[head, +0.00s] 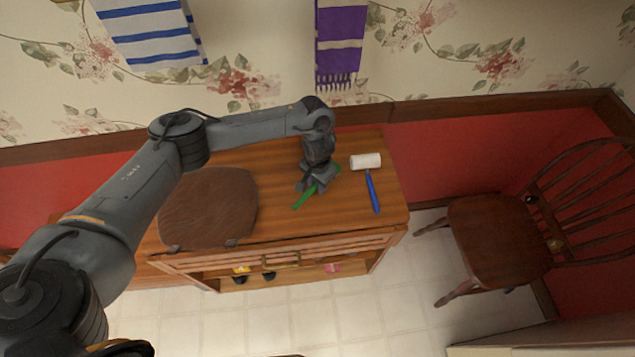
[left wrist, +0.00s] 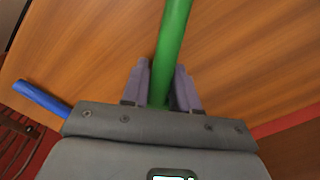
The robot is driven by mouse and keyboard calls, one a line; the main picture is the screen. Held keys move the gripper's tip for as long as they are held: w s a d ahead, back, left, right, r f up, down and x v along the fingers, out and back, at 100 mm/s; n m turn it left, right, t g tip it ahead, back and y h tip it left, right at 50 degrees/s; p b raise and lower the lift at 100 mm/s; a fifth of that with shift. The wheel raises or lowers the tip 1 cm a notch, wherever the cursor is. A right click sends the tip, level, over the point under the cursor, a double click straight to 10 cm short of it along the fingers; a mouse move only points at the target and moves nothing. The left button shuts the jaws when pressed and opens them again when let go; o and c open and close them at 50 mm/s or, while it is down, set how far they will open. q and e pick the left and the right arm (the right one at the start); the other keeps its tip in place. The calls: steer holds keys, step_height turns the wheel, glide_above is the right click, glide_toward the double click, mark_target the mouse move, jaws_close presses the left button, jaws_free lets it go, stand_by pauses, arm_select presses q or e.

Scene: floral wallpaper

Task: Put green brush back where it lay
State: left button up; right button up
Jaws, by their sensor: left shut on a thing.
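The green brush (head: 305,197) is at the wooden cabinet top (head: 275,214), its handle slanting down-left from my left gripper (head: 313,186). My left gripper is shut on the green brush, with its fingers on both sides of the green handle (left wrist: 172,45) in the left wrist view. The brush is over or on the wood; I cannot tell whether it touches. The brush's far end is mostly hidden behind the gripper. My right gripper is not in view.
A white roller with a blue handle (head: 372,190) lies just right of the gripper. A brown leather-like piece (head: 207,208) lies left on the cabinet. A wooden chair (head: 498,237) stands right. Towels (head: 340,40) hang on the wall behind.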

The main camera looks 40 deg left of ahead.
arm_select(q)
steer(key=shift+f, duration=0.1)
steer(key=o, duration=1)
